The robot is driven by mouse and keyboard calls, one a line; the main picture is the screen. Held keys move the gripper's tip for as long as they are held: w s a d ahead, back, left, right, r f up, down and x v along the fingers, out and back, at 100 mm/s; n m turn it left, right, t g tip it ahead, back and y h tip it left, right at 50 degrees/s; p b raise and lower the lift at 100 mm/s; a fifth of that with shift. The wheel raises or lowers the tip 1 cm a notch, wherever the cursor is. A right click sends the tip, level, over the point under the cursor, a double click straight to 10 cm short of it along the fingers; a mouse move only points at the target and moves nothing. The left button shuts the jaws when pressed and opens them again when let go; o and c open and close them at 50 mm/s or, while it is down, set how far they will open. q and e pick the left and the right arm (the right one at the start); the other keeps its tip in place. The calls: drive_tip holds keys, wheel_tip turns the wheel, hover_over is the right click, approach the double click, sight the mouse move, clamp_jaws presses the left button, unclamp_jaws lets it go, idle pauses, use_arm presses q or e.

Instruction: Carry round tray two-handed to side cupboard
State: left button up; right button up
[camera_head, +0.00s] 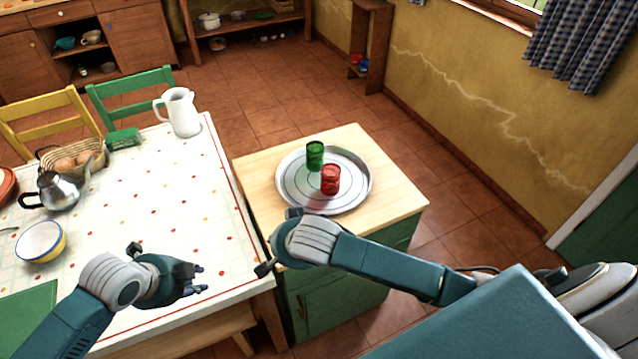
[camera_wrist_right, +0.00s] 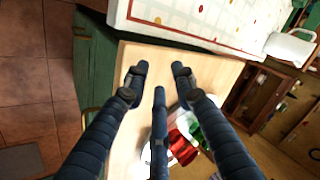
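The round metal tray (camera_head: 295,195) lies flat on the wooden top of a green cupboard (camera_head: 395,205), with a green glass (camera_head: 315,156) and a red glass (camera_head: 330,180) upright on it. In the right wrist view the red glass (camera_wrist_right: 183,146) and the green glass (camera_wrist_right: 212,128) show behind my fingers, which hide much of the tray. My right gripper (camera_head: 275,241) is open and empty at the cupboard's near left corner, apart from the tray. It also shows in the right wrist view (camera_wrist_right: 158,80). My left gripper (camera_head: 192,280) is open and empty over the near right part of the table.
The dotted white table (camera_head: 150,205) stands left of the cupboard with a white jug (camera_head: 181,112), a kettle (camera_head: 60,190), a bread basket (camera_head: 75,158) and a bowl (camera_head: 41,242). Chairs stand behind it. The tiled floor beyond the cupboard is clear.

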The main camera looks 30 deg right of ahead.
drive_tip(key=d+v, duration=0.1)
drive_tip(key=v, duration=0.9)
drive_tip(key=shift+r, duration=0.3)
